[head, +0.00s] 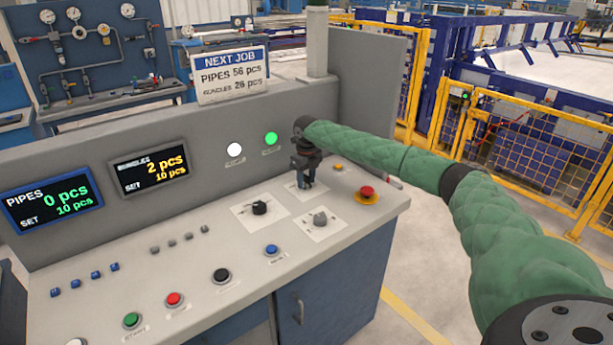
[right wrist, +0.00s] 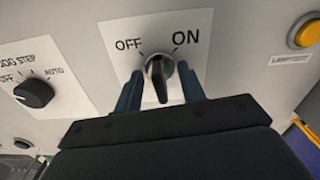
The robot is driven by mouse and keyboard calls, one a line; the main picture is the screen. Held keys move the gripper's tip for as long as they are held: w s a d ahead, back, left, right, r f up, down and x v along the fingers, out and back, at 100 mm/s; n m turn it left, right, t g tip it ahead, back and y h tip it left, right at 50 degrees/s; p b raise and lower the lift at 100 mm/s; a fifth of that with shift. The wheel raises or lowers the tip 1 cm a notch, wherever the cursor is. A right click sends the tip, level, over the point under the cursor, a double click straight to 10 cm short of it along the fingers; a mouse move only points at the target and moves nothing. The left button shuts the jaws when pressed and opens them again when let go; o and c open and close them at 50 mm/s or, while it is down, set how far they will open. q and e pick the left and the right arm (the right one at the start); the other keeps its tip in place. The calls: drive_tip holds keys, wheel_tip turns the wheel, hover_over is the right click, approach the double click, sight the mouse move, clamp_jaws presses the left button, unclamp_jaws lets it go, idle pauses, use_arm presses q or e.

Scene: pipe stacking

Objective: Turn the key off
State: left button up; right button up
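The key switch (right wrist: 158,76) shows in the right wrist view as a black key on a white plate (right wrist: 112,40), below the labels OFF at left and ON at right. The key's long grip points down in that picture. My right gripper (right wrist: 161,92) is open, with one blue-grey finger on each side of the key and a gap visible on both sides. In the head view my right gripper (head: 306,182) points down at the back right of the console, and it hides the key there. My left gripper is not in view.
The console (head: 210,250) carries a black selector knob (head: 260,208), a grey knob (head: 320,219), a red emergency button (head: 367,192) and several push buttons close by. A yellow button (right wrist: 305,32) sits right of the key plate. A green lamp (head: 271,138) is lit on the upright panel.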

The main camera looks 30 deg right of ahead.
sight(306, 175)
idle(0.6)
drive_tip(key=shift+r+p, duration=2.55)
drive_tip(key=shift+r, duration=0.95)
drive_tip(key=shift+r, duration=0.1)
